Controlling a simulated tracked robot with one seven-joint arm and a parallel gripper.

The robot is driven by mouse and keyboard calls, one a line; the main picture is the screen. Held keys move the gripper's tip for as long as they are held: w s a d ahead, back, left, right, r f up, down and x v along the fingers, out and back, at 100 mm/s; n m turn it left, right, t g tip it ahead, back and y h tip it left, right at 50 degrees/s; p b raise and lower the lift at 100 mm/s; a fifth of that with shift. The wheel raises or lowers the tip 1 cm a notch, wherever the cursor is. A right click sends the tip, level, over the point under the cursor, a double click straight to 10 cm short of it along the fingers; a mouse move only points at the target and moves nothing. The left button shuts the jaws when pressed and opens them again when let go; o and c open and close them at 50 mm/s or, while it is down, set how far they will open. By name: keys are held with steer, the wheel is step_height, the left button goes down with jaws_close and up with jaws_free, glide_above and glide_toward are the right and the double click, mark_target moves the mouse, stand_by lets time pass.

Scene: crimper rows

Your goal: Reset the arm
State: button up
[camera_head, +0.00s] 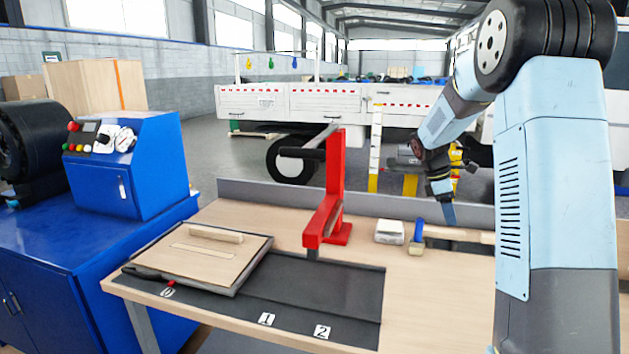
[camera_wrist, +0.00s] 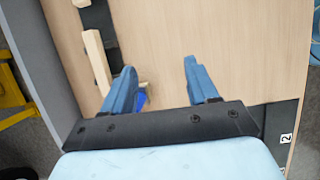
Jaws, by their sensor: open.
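My arm (camera_head: 555,180) rises at the right of the head view and bends over toward the workbench (camera_head: 440,290). My gripper (camera_head: 449,212) points down near the bench's back edge, over or near the wooden handle of a blue-headed hammer (camera_head: 460,234). In the wrist view my gripper (camera_wrist: 160,72) has its two blue fingers well apart, with bare wood between them. The hammer's handle (camera_wrist: 97,62) lies left of the fingers, and its blue head is partly hidden by the left finger. I see nothing held.
A board in a dark tray (camera_head: 235,290) lies on a black mat (camera_head: 350,300) with number labels. A blue machine (camera_head: 150,170) stands left. The bench's front right is clear.

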steer(key=s+a+r+m+t+y, duration=0.15)
steer(key=s+a+r+m, duration=0.25)
steer(key=s+r, duration=0.4)
steer(key=s+a+r+m+t+y, duration=0.1)
steer(key=s+a+m, duration=0.2)
steer(key=s, duration=0.6)
steer(key=s+a+r+m+t, duration=0.2)
steer(key=s+a+m, duration=0.1)
steer(key=s, duration=0.6)
steer(key=s+a+r+m+t+y, duration=0.1)
steer(key=s+a+m, duration=0.3)
steer(key=s, duration=0.5)
steer(key=shift+s+r+m+t+y, duration=0.2)
steer(key=shift+m+t+y, duration=0.15)
steer(key=shift+t, duration=0.2)
steer(key=shift+a, duration=0.1)
